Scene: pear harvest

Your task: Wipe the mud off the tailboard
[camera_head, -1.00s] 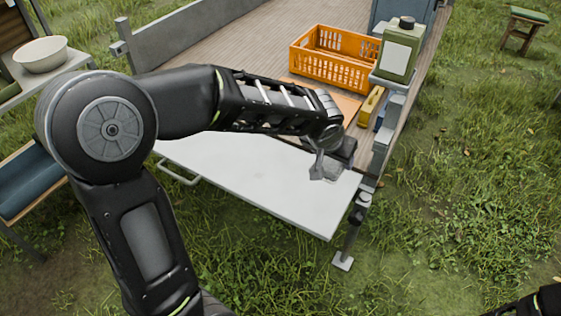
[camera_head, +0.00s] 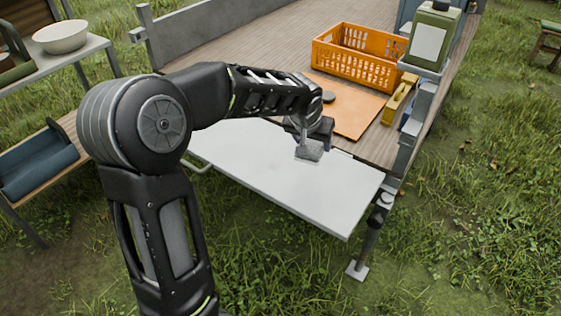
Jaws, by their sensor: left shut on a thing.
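The white tailboard (camera_head: 270,183) lies flat at the near end of the wooden wagon bed. Its visible surface looks white and clean; no mud shows on the part I can see, and my arm hides some of its left side. My left gripper (camera_head: 308,141) is over the far edge of the board, right of its middle. It is shut on a grey cloth (camera_head: 309,152), which appears to rest on the board. My right gripper is out of view.
An orange crate (camera_head: 353,75), an orange-brown board (camera_head: 350,118), a yellow box (camera_head: 400,99) and a green canister (camera_head: 431,42) stand on or beside the wagon bed. A side table with a white bowl (camera_head: 61,37) is at left. Grass surrounds the wagon.

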